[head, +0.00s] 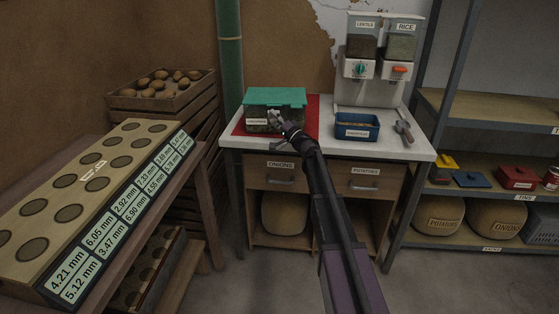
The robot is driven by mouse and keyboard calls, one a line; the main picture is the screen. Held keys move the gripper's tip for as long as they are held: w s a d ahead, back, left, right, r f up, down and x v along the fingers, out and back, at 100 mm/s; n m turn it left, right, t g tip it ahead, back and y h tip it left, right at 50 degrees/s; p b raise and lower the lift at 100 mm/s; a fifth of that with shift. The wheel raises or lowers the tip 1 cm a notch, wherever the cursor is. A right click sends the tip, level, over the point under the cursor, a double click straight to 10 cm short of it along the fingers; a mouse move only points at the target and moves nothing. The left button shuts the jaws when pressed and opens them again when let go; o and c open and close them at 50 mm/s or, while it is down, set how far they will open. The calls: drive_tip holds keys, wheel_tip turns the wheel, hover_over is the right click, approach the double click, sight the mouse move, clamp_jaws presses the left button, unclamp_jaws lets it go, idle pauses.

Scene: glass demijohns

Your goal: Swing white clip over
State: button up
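A box with a teal lid (276,96) and a dark see-through body stands on a red mat (312,112) on the white-topped counter. A pale label (257,121) is on its front. A small whitish part (273,114) shows at the box's front beside my gripper; it may be the white clip, but it is too small to be sure or to tell its position. My gripper (279,123) is right in front of the box, reaching from below right, and hides part of its front. I cannot tell whether it touches the box or whether its fingers are open.
A blue bin (357,127), a metal scoop (404,131) and a two-part dispenser (376,62) stand to the right on the counter. A green pipe (230,50) rises behind left. A board with round holes (95,185) fills the left; a potato crate (162,90) stands behind it.

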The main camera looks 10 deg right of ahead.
drive_tip(key=shift+w+d+r+m+g+h+p, duration=0.15)
drive_tip(key=shift+r+m+h+p, duration=0.15)
drive_tip(key=shift+m+p, duration=0.3)
drive_tip(key=shift+w+a+r+m+g+h+p, duration=0.1)
drive_tip(key=shift+r+m+g+h+p, duration=0.1)
drive_tip(key=shift+m+h+p, duration=0.4)
drive_tip(key=shift+w+d+r+m+g+h+p, duration=0.15)
drive_tip(key=shift+r+m+p, duration=0.15)
drive_tip(key=shift+p, duration=0.5)
drive_tip(key=m+p, duration=0.1)
drive_tip(key=p, duration=0.1)
drive_tip(key=w+m+g+h+p, duration=0.1)
drive_tip(key=p, duration=0.1)
drive_tip(key=shift+r+g, duration=0.3)
drive_tip(key=v, duration=1.4)
drive_tip(key=s+a+f+n+g+h+p, duration=0.1)
drive_tip(key=s+a+n+g+p, duration=0.3)
drive_tip(key=s, duration=0.6)
drive_tip(key=s+a+f+n+g+h+p, duration=0.1)
drive_tip(key=s+a+n+g+h+p, duration=0.2)
drive_tip(key=s, duration=0.8)
drive_tip(key=shift+a+f+n+g+p, duration=0.4)
drive_tip(key=shift+a+n+g+p, duration=0.7)
drive_tip(key=shift+a+g+p, duration=1.25)
drive_tip(key=shift+s+t+p, duration=0.15)
drive_tip(key=shift+t+p, duration=0.1)
drive_tip(key=shift+p, duration=0.1)
